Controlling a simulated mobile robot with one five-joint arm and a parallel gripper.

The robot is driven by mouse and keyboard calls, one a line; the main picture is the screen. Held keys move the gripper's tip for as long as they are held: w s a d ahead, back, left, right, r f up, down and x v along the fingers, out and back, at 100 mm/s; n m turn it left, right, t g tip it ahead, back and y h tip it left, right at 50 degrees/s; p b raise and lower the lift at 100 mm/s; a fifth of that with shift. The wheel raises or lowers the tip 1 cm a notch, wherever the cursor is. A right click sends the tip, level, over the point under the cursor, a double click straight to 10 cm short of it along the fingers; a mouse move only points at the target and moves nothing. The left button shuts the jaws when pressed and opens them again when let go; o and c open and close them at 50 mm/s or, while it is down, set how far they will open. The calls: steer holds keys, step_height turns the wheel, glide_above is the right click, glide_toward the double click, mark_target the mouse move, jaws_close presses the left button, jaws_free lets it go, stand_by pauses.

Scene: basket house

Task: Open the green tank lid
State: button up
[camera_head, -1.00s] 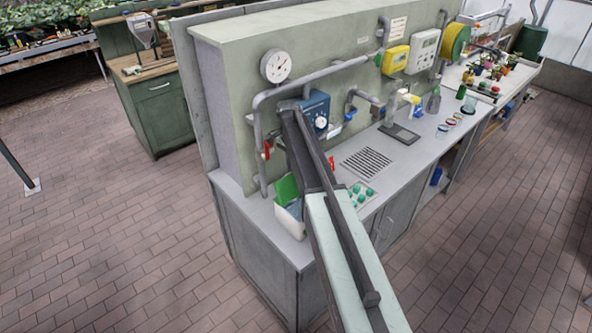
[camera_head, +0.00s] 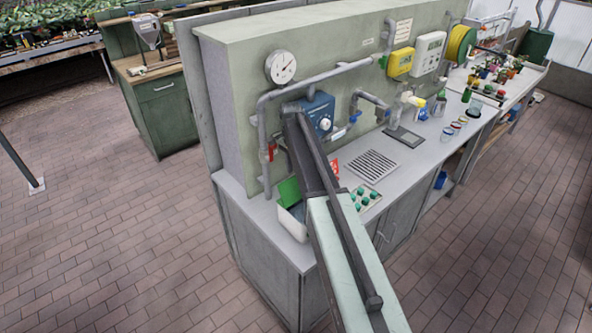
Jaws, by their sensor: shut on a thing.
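The tank is a small white box (camera_head: 293,224) at the near left end of the grey counter. Its green lid (camera_head: 289,191) stands tilted up at the tank's back edge. My arm runs from the bottom of the picture up to the wall panel and passes just right of the tank and lid, covering their right side. My gripper's fingertips do not show; they are hidden behind my arm, so its contact with the lid cannot be seen.
A tray of green-topped items (camera_head: 363,196) sits right of my arm, beside a vent grille (camera_head: 371,163). Behind are grey pipes, a round gauge (camera_head: 281,66) and a blue box (camera_head: 320,117). Glassware stands farther right. The brick floor (camera_head: 150,250) is clear at left.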

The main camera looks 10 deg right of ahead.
stand_by(0.5)
step_height(320, 180, up, 8)
steer(key=p, duration=0.8)
steer(key=shift+w, duration=0.2)
steer(key=shift+a+f, duration=0.1)
steer(key=s+a+n+t, duration=0.25)
steer(key=s+n, duration=1.05)
steer(key=s, duration=1.3)
step_height(320, 180, down, 16)
steer(key=s+a+g+b, duration=0.1)
steer(key=s+b, duration=0.1)
steer(key=b, duration=1.3)
steer(key=shift+g+b, duration=0.35)
steer(key=shift+b, duration=0.05)
